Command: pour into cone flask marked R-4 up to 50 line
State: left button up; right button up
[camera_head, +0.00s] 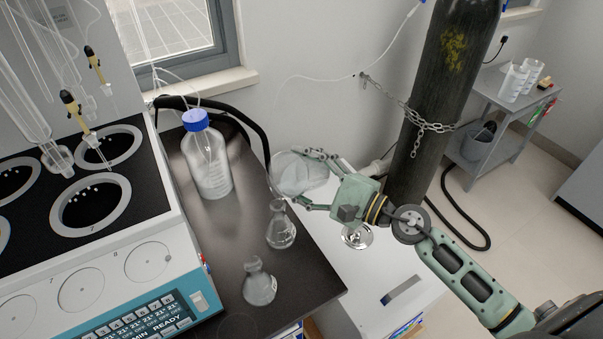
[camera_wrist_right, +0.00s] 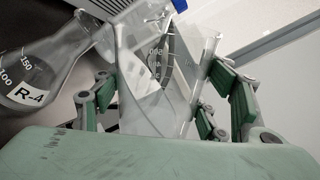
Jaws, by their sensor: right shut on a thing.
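My right gripper (camera_head: 318,178) is shut on a clear glass beaker (camera_head: 293,173). In the right wrist view the beaker (camera_wrist_right: 155,75) sits tilted between the green fingers and carries printed graduations. Its mouth points left in the head view, above and beside the edge of the dark bench. A clear conical flask with an R-4 label (camera_wrist_right: 38,75) and marks at 100 and 150 shows in the wrist view, left of the beaker. In the head view two conical flasks stand on the bench, one nearer the beaker (camera_head: 281,232) and one nearer the front (camera_head: 259,285). Liquid levels are unclear. My left gripper is out of view.
A large bottle with a blue cap (camera_head: 210,165) stands at the back of the dark bench (camera_head: 240,225). A heating unit with round wells (camera_head: 90,205) is on the left. A chained gas cylinder (camera_head: 440,90) and a grey side table (camera_head: 490,90) stand right.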

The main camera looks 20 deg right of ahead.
jog(key=shift+r+n, duration=0.1)
jog(key=shift+n, duration=0.2)
jog(key=shift+r, duration=0.1)
jog(key=shift+r+n, duration=0.25)
jog(key=shift+n, duration=0.15)
jog(key=shift+a+r+n, duration=0.1)
jog(key=shift+r+n, duration=0.1)
jog(key=shift+n, duration=0.1)
jog(key=shift+r+n+b, duration=0.2)
jog(key=shift+n+b, duration=0.1)
jog(key=shift+b, duration=0.55)
dwell(3.9)
jog(key=shift+f, duration=0.1)
dwell(2.1)
